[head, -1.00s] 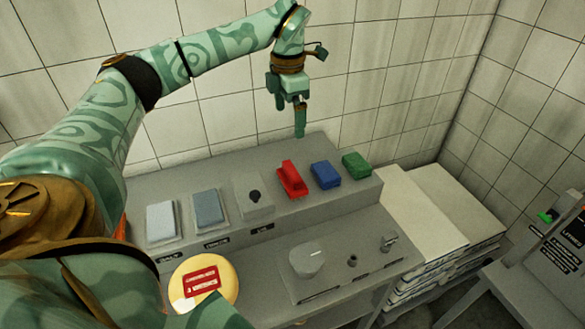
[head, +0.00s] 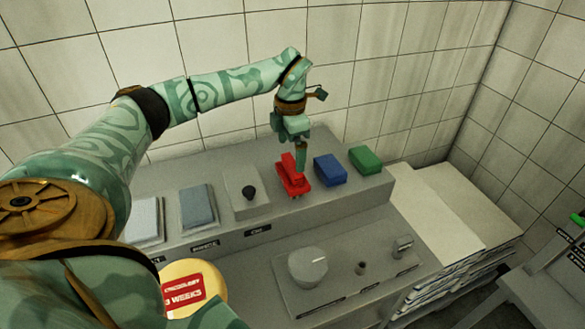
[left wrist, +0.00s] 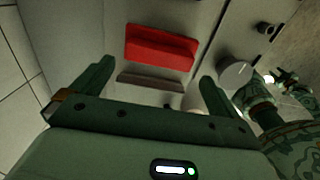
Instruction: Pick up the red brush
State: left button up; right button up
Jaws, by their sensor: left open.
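The red brush (head: 291,184) lies on the raised grey shelf, left of a blue block. My left gripper (head: 301,160) points down at it from above, a finger covering part of the brush in the head view.
A blue block (head: 330,170) and a green block (head: 365,160) sit close to the brush's right. A yellow cheese wheel (head: 212,275) with a red label is below. The tiled wall is close behind.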

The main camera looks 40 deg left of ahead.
aim_at(292, 164)
pick_arm(q)
notch_tip(292, 164, down, 6)
jog(key=shift+w+f+b, duration=0.1)
jog(key=shift+w+b, duration=0.05)
jog(key=shift+b, duration=0.3)
jog(key=c, duration=0.9)
notch_tip(292, 164, up, 3)
jog(key=shift+r+p, duration=0.1)
jog(key=shift+p, duration=0.2)
jog(key=s+d+r+p, duration=0.1)
jog(key=s+d+r, duration=0.8)
jog(key=s+r, duration=0.1)
jog(key=shift+s, duration=0.4)
